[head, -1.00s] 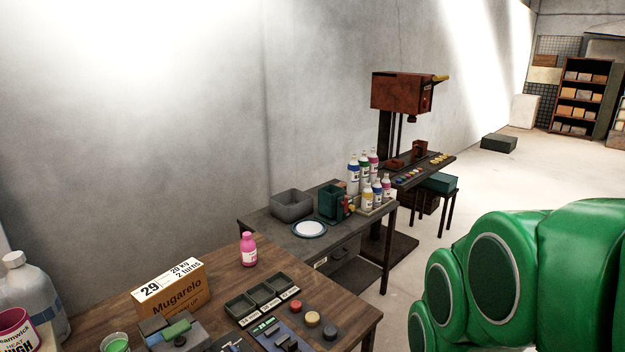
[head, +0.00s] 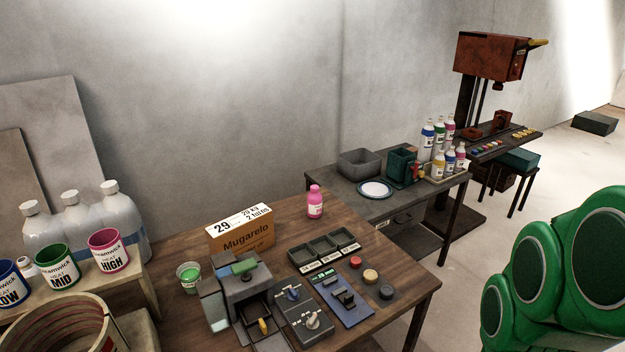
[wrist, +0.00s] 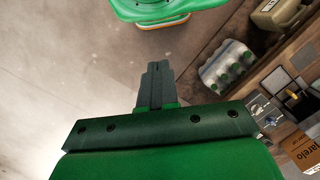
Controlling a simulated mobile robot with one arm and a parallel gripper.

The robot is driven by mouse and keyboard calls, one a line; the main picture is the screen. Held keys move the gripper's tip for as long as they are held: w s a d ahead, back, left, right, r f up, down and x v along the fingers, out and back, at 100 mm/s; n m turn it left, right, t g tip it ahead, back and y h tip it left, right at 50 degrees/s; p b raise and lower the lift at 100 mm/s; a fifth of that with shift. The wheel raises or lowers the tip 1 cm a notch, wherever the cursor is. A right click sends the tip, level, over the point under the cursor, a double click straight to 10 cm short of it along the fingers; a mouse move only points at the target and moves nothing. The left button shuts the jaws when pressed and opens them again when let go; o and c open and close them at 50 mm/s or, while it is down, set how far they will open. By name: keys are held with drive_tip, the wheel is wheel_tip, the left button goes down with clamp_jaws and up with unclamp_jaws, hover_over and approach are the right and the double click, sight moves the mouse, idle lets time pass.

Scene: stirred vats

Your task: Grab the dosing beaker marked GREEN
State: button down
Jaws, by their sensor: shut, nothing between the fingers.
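A small clear beaker (head: 189,277) with green contents stands on the wooden table, left of a grey machine. Any marking on it is too small to read. A green cup marked MID (head: 57,268) stands on a raised ledge at the left, between a blue cup marked LOW (head: 10,286) and a pink cup marked HIGH (head: 109,251). My gripper (wrist: 155,70) shows in the wrist view, its dark fingers together and empty, over bare floor and away from the table. In the head view only my green arm shows at the right; the gripper is out of frame.
A Mugarelo box (head: 242,233), a pink bottle (head: 315,203), the grey machine (head: 243,290) and a control panel (head: 302,309) crowd the wooden table (head: 375,235). Large clear bottles (head: 80,227) stand behind the cups. A round vat (head: 55,325) fills the lower left.

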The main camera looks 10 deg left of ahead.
drive_tip(key=shift+c, duration=0.6)
unclamp_jaws()
